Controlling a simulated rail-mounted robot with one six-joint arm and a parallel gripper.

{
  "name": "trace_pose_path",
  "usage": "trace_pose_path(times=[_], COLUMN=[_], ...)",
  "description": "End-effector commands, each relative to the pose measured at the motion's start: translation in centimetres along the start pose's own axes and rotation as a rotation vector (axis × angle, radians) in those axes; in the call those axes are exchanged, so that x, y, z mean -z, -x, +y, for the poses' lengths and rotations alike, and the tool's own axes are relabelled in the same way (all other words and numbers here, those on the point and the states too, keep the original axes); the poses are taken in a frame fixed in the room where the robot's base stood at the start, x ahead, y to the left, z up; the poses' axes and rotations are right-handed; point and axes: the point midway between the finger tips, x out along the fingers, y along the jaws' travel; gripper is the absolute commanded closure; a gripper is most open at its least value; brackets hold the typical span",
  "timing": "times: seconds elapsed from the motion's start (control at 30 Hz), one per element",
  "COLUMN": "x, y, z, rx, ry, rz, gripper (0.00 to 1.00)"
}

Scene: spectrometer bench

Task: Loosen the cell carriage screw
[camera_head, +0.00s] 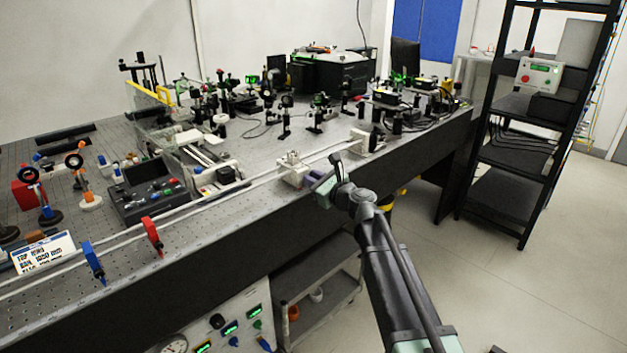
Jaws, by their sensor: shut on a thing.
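A small white carriage (290,168) sits on the pale rail (235,184) along the front edge of the optical bench. My gripper (310,183) is at the carriage's front right side, level with its lower part. Its jaws are closed at the side of the carriage, on what appears to be the carriage screw. The screw itself is hidden by the jaws and too small to make out. My arm reaches in from the lower right.
A white end block (366,141) stands on the rail to the right. Red (151,236) and blue (92,262) markers stand on the rail at left. A control box (150,193) and crowded optics lie behind. A black rack (510,150) stands right; the floor between is clear.

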Motion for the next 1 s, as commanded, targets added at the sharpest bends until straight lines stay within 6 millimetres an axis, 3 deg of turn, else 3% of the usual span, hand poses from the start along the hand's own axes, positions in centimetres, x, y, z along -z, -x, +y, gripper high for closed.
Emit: trace_pose_path(times=[0.47, 1.0], x=[0.01, 0.01], y=[0.02, 0.03], z=[0.00, 0.00], rx=[0.000, 0.000], ry=[0.155, 0.646], rz=[0.000, 0.000], gripper=[1.00, 1.00])
